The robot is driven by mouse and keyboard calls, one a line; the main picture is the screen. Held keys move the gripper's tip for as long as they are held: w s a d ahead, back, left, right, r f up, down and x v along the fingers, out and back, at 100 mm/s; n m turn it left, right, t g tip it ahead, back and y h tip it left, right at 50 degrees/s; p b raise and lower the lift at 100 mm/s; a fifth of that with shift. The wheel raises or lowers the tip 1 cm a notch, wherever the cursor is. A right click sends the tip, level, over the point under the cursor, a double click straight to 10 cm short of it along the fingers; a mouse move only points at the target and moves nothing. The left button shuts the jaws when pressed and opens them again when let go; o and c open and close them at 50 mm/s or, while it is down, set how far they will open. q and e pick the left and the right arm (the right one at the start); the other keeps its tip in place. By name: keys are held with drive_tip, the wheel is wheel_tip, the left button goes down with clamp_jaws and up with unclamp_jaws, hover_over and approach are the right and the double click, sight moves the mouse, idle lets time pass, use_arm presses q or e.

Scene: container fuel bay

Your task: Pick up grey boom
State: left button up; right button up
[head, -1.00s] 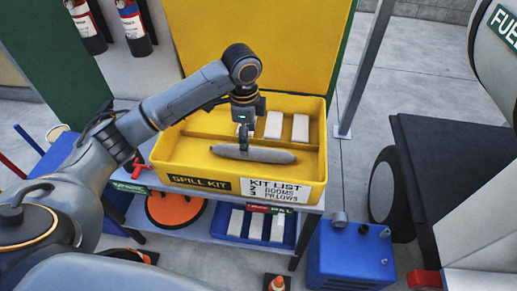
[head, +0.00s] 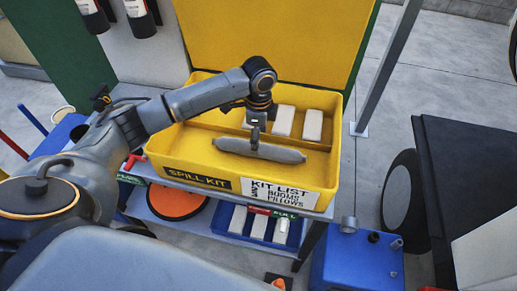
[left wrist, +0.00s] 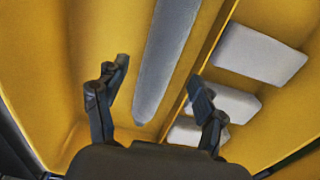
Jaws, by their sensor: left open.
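The grey boom (head: 282,154) is a long rounded roll lying in the front compartment of the yellow spill kit box (head: 213,170). In the left wrist view the boom (left wrist: 165,62) runs lengthwise between the two fingers. My left gripper (head: 254,143) points down over the boom's left-middle part and hides a little of it. In the left wrist view this gripper (left wrist: 159,76) is open, one finger on each side of the boom. I cannot tell whether the fingers touch it. My right gripper is not in view.
White pillows (head: 312,125) lie behind the divider in the box's rear compartment. The box's yellow lid (head: 270,35) stands open at the back. Below are a blue bin (head: 240,235) with white pillows and an orange disc (head: 175,200). A blue tank (head: 350,262) stands at the right.

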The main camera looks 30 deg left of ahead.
use_arm(q)
wheel_tip(320, 180, down, 5)
drive_tip(key=shift+a+r+p, duration=0.1)
drive_tip(key=shift+p, duration=0.3)
drive_tip(key=c, duration=1.3)
